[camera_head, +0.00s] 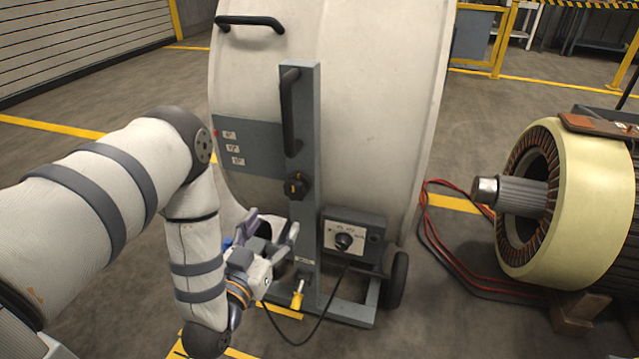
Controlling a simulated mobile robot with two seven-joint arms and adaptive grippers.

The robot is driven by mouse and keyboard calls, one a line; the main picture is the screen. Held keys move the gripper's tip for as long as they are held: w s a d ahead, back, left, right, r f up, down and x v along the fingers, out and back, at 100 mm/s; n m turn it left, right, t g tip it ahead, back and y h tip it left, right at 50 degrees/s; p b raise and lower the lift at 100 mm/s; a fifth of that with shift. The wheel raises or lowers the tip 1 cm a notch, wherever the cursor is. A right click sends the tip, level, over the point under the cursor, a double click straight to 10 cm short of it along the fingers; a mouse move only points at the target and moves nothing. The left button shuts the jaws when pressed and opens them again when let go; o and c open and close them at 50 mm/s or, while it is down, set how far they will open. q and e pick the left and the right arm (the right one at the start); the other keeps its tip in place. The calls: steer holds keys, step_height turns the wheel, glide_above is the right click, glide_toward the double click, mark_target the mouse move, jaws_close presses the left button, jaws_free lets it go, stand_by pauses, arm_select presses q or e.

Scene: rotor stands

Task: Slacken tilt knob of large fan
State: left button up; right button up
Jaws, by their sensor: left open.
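The large fan (385,110) is a white drum on a grey wheeled frame, standing in the middle of the view. A black tilt knob (297,187) with a small yellow mark sits on the fan's grey upright (306,225). My left gripper (271,229) is open and empty, below and slightly left of the tilt knob, apart from it. Its fingers point up, and one is close to the upright; I cannot tell whether they touch. My right gripper is out of view.
A control box (366,228) with another black knob (344,241) is right of the upright. A yellow-handled part (298,296) sits low on the upright. A black handle (290,112) sticks out above the tilt knob. A motor (570,200) and red cables (432,230) lie to the right.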

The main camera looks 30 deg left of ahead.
mark_target(293, 191)
arm_select(q)
steer(key=b+x, duration=0.5)
steer(key=x, duration=0.6)
steer(key=shift+w+r, duration=0.1)
steer(key=shift+r, duration=0.1)
steer(key=c, duration=1.1)
steer(key=shift+c, duration=0.2)
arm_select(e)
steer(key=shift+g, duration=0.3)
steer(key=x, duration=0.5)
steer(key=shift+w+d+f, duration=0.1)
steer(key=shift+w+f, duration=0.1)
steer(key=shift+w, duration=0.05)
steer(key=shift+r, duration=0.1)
